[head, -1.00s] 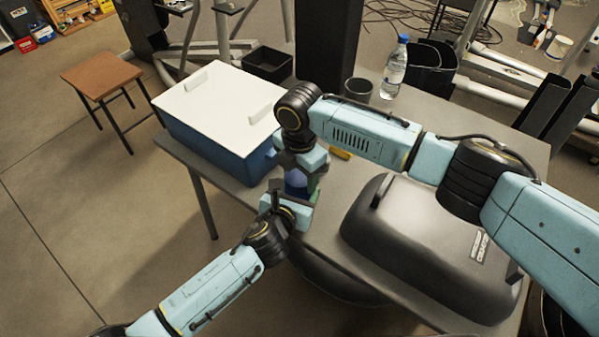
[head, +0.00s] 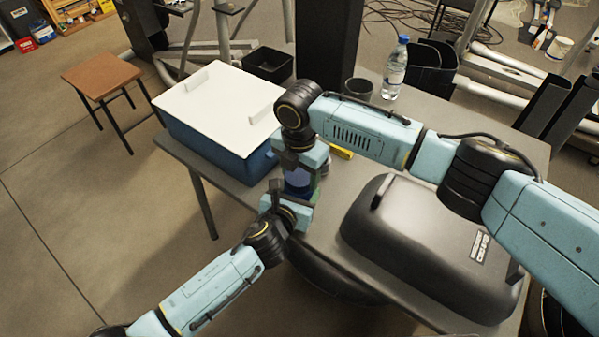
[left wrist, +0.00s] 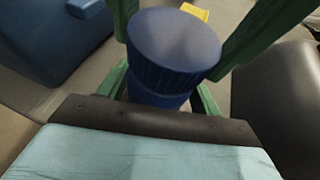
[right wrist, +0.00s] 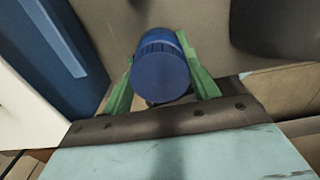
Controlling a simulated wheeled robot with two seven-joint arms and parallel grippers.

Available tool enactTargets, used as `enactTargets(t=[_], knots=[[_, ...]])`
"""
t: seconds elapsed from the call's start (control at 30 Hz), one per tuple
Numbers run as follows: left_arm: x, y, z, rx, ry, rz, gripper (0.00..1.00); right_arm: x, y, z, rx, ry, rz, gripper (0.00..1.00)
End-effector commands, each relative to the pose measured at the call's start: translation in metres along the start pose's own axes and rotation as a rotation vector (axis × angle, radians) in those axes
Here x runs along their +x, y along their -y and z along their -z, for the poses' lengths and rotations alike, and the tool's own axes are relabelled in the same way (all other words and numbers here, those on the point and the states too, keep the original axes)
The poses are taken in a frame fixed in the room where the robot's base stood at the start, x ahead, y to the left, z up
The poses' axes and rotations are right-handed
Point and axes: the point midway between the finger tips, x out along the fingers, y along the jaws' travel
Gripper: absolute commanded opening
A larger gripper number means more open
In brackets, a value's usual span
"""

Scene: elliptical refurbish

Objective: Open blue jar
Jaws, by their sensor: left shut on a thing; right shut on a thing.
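The blue jar (head: 297,179) is upright between my two grippers at the table's near-left edge, mostly hidden in the head view. In the left wrist view its ribbed blue lid (left wrist: 174,42) sits above the darker blue body (left wrist: 158,98). My left gripper (left wrist: 160,92) is shut on the body from the front, low down. My right gripper (head: 299,166) comes from above and is shut at the lid. Its green fingers flank the round blue lid (right wrist: 161,76) in the right wrist view. I cannot tell whether the lid is loose.
A blue box with a white lid (head: 215,100) stands left behind the grippers. A black domed case (head: 425,245) lies close on the right. A yellow object (head: 341,153), a dark cup (head: 358,89) and a water bottle (head: 395,68) are farther back on the grey table (head: 235,190).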

Motion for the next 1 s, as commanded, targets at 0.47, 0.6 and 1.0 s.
enactTargets(t=[0.47, 0.6, 1.0], knots=[[0.000, 0.000, 0.002, 0.001, -0.003, 0.000, 0.00, -0.017, 0.000, 0.000, 0.000, 0.001, -0.001, 0.33], [0.000, 0.000, 0.002, 0.001, -0.003, 0.000, 0.00, -0.018, 0.000, 0.000, 0.000, 0.001, -0.001, 0.33], [0.000, 0.000, 0.002, 0.001, -0.003, 0.000, 0.00, -0.033, 0.000, -0.001, 0.001, 0.002, -0.003, 0.33]])
